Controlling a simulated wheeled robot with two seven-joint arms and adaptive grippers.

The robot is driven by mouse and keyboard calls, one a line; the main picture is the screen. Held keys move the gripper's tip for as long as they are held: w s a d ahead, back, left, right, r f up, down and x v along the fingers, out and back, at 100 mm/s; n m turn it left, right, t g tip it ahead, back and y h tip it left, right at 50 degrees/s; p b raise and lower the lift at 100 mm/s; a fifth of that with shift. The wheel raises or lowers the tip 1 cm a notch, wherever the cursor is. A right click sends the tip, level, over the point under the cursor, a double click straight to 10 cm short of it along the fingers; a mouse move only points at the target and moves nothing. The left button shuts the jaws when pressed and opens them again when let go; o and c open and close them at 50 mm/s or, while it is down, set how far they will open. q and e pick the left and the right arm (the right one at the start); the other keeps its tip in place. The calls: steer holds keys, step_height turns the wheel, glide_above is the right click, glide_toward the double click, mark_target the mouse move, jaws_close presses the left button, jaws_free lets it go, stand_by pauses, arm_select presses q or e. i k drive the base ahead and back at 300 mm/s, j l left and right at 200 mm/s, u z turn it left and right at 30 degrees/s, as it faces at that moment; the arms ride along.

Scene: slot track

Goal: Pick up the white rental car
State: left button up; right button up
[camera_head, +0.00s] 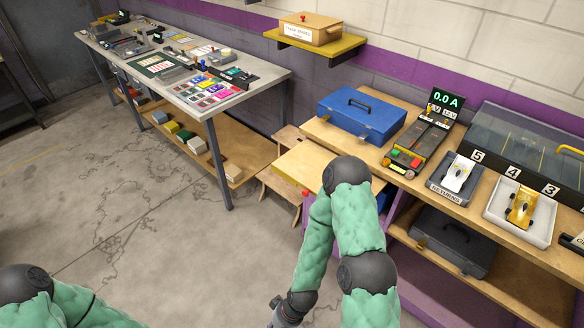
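A small white car (457,177) sits in a dark tray labelled RETURNS (450,194) on the wooden bench at the right, beside the number 5 card. A yellow car (521,207) sits in a white tray (538,239) to its right. My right arm is bent in the lower middle, left of the bench. Its gripper (284,312) hangs low over the floor, well away from the white car, at the bottom edge. Its fingers do not show clearly. My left arm shows only in the bottom left corner, and its gripper is out of view.
A power supply reading 0.0 A (444,101), a blue case (361,115) and a dark case (451,243) are at the right bench. A long cluttered table (262,73) stands at the left. The floor at left is clear.

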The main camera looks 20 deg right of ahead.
mark_target(458, 173)
steer(key=z, duration=3.05)
